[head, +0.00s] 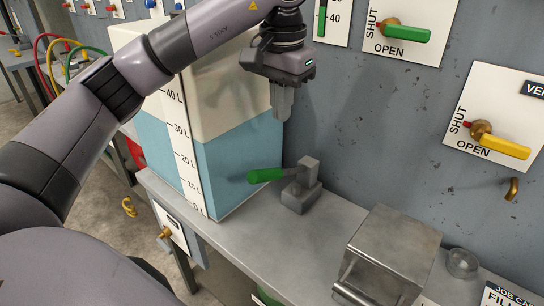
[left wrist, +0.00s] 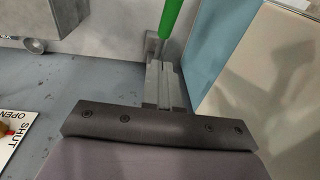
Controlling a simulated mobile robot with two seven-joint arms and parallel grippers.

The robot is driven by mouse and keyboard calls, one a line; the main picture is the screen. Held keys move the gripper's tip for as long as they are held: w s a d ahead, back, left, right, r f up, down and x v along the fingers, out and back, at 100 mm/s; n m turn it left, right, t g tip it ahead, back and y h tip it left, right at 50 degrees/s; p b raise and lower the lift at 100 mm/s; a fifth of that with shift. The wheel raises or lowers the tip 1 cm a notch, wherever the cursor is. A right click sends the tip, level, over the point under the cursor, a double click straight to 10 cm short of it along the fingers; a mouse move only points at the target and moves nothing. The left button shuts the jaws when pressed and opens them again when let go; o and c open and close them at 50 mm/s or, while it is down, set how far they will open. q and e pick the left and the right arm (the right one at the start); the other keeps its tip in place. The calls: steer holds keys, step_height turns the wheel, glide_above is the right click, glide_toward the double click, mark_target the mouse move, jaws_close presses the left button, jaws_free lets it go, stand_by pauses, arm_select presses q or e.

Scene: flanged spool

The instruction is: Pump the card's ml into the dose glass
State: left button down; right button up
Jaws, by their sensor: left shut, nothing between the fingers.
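The hand pump is a grey block (head: 301,192) on the bench with a green lever (head: 267,175) pointing left, roughly level. The lever also shows at the top of the left wrist view (left wrist: 171,18). My left gripper (head: 281,116) is shut and empty, fingers down, above the pump and apart from it. Its closed fingers show in the left wrist view (left wrist: 165,85). A small clear glass (head: 462,263), likely the dose glass, stands on the bench at right; its contents cannot be made out. The job card (head: 505,295) is cut off at the lower right, its amount unseen.
A tank (head: 240,165) with blue liquid and a litre scale stands left of the pump. A metal box (head: 398,245) stands between pump and glass. Wall valves with a green handle (head: 407,34) and a yellow handle (head: 504,147) are at right. Bench (head: 255,245) is clear before the pump.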

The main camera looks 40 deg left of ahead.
arm_select(q)
steer(key=b, duration=0.1)
glide_above(272, 170)
steer(key=w+d, duration=0.1)
step_height(272, 170, down, 8)
steer(key=shift+s+a+f, duration=0.2)
steer(key=shift+s+f, duration=0.15)
steer(key=shift+f, duration=0.4)
steer(key=shift+s+a+f, duration=0.15)
steer(key=shift+s+f, duration=0.2)
steer(key=shift+f, duration=0.3)
